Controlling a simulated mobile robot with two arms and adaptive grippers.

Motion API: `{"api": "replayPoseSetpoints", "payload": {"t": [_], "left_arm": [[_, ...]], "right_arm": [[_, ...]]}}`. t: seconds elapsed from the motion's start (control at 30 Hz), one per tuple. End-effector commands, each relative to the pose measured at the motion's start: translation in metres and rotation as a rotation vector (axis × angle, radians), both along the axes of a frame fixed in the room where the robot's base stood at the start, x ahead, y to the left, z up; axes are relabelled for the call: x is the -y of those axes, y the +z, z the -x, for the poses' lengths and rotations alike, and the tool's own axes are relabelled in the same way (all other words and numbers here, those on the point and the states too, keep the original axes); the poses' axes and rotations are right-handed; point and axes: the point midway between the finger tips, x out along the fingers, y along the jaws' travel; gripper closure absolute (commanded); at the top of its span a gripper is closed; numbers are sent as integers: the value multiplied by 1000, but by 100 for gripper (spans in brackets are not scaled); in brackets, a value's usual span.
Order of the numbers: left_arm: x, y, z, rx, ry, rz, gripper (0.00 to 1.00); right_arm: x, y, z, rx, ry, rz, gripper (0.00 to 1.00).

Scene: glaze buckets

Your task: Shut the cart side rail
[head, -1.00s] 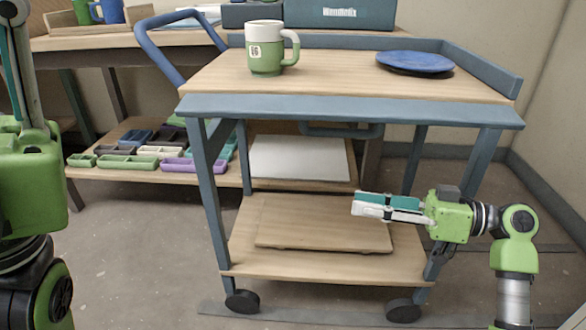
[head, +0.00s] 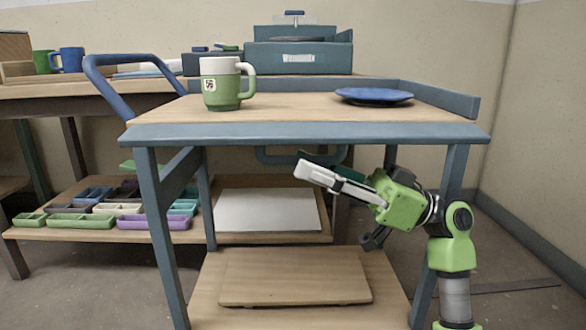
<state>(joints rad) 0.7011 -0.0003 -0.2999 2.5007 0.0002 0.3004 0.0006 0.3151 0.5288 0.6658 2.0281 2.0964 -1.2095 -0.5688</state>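The cart has a wooden top (head: 300,108) with a blue-grey frame. Its near rail (head: 300,134) is a blue-grey strip along the front edge, lying folded outward and down. Raised rails stand along the back and the right side (head: 440,98). My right gripper (head: 312,170) is below the near rail, right of the cart's middle, with its fingers pointing left and slightly up. It holds nothing that I can see, and the finger gap is unclear from this angle. My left gripper is not in view.
A green and white mug (head: 222,85) and a blue plate (head: 374,96) stand on the cart top. The lower shelf holds a wooden board (head: 295,276). A table with small trays (head: 153,223) below is behind left. The wall corner is at right.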

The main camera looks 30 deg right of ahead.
Motion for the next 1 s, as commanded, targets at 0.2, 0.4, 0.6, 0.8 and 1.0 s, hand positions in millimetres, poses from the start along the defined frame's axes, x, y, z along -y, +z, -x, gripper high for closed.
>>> {"api": "replayPoseSetpoints", "payload": {"t": [0.2,0.4,0.6,0.8,1.0], "left_arm": [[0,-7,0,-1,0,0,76],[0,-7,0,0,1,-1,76],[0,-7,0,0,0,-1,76],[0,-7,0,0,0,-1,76],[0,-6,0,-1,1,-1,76]], "right_arm": [[-22,10,-13,0,1,1,72],[-27,13,-16,0,0,0,72],[-27,13,-16,0,0,0,75],[-27,13,-16,-1,0,0,100],[-27,14,-16,-8,0,-4,100]]}}
